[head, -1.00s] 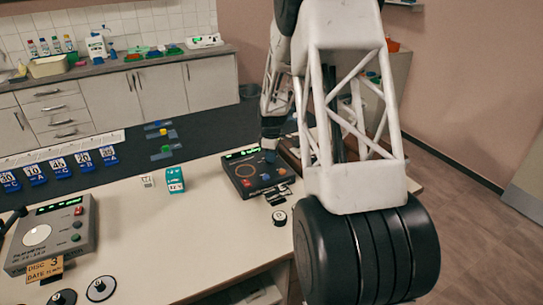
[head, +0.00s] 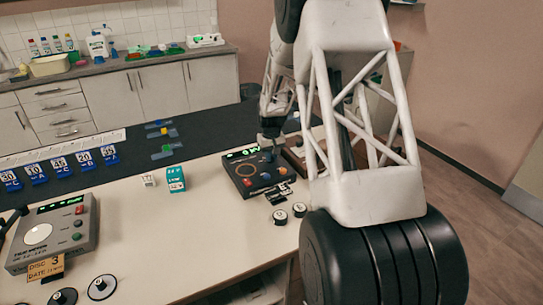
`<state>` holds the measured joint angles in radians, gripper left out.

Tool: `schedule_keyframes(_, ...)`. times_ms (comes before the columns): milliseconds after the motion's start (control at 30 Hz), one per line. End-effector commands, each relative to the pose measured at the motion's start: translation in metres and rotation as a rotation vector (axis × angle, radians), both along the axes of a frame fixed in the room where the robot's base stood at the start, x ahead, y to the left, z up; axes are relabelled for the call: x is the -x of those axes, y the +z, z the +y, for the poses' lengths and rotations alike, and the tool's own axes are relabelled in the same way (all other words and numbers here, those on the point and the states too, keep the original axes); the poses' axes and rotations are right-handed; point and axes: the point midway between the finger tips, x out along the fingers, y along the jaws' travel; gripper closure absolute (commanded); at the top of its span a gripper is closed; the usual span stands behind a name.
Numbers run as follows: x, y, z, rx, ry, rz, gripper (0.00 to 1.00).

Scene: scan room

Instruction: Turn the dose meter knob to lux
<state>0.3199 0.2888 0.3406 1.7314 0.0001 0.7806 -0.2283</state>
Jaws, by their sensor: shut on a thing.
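The dose meter (head: 237,183) is a dark box with a lit green display (head: 242,155) on the table. Its top panel carries an orange ring and several small coloured buttons. A dark blue knob (head: 268,157) stands at the upper right of the panel. My gripper (head: 270,147) comes down over this knob from behind and is shut on it. The fingers are small and dark here, and the knob's pointer and markings are too small to read.
A teal block (head: 175,180) and a small white block (head: 148,181) stand left of the meter. A grey device (head: 52,237) with a green display is at the far left. Blue number cards (head: 61,167) line the table's back. Round black-and-white pieces (head: 280,216) lie in front of the meter.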

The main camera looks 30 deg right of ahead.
Motion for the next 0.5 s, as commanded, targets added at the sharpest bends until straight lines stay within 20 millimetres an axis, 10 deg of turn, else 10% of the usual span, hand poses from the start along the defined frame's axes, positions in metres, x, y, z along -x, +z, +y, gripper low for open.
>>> schedule_keyframes(500, -0.0004, 0.0004, 0.0016, 0.0, -0.248, 0.0, 1.0)
